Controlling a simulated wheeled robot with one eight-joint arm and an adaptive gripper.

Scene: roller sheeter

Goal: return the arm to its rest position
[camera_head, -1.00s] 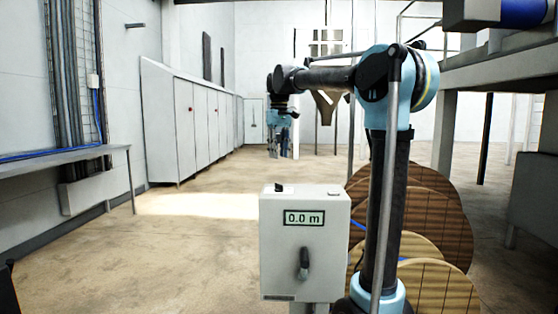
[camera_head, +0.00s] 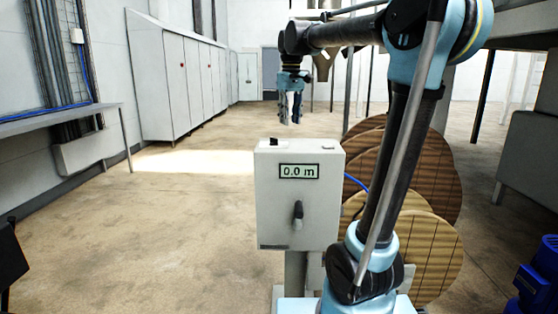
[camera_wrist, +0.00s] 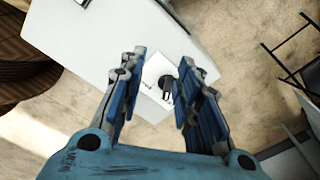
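My arm stands in the right half of the head view, its upper link reaching left across the top of the picture. My gripper (camera_head: 290,108) hangs down at its end, fingers pointing at the floor, above and behind the control box (camera_head: 270,215) in the picture. In the wrist view my gripper (camera_wrist: 164,75) has its two blue fingers apart with nothing held between them. A pale surface and a small white part with a black piece show below and between the fingers.
The control box has a "0.0 m" display (camera_head: 299,171) and a dark lever (camera_head: 298,212). Wooden reels (camera_head: 425,245) stand behind my arm at right. White cabinets (camera_head: 165,80) and a side table (camera_head: 60,119) line the left. Open floor (camera_head: 160,230) lies left of the box.

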